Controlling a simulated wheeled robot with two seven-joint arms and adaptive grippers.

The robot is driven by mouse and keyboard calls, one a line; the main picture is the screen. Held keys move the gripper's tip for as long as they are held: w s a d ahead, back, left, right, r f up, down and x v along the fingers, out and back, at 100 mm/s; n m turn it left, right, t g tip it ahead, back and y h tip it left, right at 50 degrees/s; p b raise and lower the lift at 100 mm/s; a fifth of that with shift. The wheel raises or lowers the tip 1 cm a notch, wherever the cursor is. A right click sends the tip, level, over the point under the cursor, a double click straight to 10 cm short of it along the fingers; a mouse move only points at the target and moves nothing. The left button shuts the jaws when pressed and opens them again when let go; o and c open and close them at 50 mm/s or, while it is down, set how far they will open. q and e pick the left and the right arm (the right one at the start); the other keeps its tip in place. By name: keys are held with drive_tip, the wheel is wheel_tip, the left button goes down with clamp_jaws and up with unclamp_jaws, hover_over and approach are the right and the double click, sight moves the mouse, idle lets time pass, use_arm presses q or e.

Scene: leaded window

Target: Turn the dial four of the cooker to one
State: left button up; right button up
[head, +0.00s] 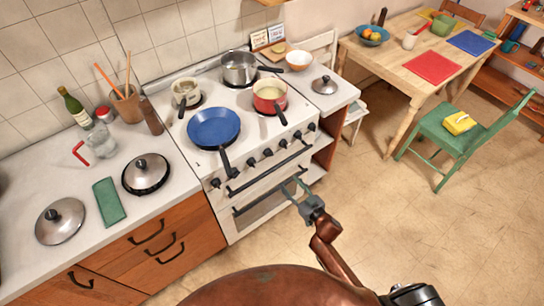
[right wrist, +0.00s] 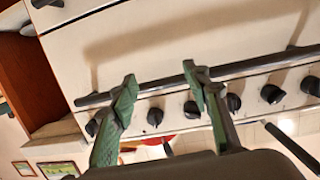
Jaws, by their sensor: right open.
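The white cooker (head: 262,185) has a row of several black dials (head: 267,152) along its front, above the oven door handle. I cannot tell from the pictures which one is counted as dial four, and no markings are readable. My right gripper (head: 294,188) is open and empty in front of the oven door, below the dials and apart from them. In the right wrist view its green fingers (right wrist: 160,84) are spread, with one dial (right wrist: 154,117) showing between them and another (right wrist: 192,109) beside the right finger. My left gripper is not in view.
A long oven handle bar (right wrist: 150,92) runs near the dials. The handle of the blue pan (head: 213,128) juts over the cooker's front edge. A red pot (head: 269,95) and a steel pot (head: 239,69) stand on the hob.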

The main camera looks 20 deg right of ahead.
drive_tip(key=n+t+y, duration=0.1)
drive_tip(key=t+y, duration=0.1)
approach(269, 154)
drive_tip(key=w, duration=0.1)
drive_tip(key=x, duration=0.4)
drive_tip(key=f+x, duration=0.1)
drive_tip(key=x, duration=0.2)
drive_tip(key=shift+b, duration=0.4)
drive_tip(key=shift+w+a, duration=0.1)
drive_tip(key=shift+w, duration=0.25)
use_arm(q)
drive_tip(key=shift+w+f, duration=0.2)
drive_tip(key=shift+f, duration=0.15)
use_arm(e)
drive_tip(key=c, duration=1.2)
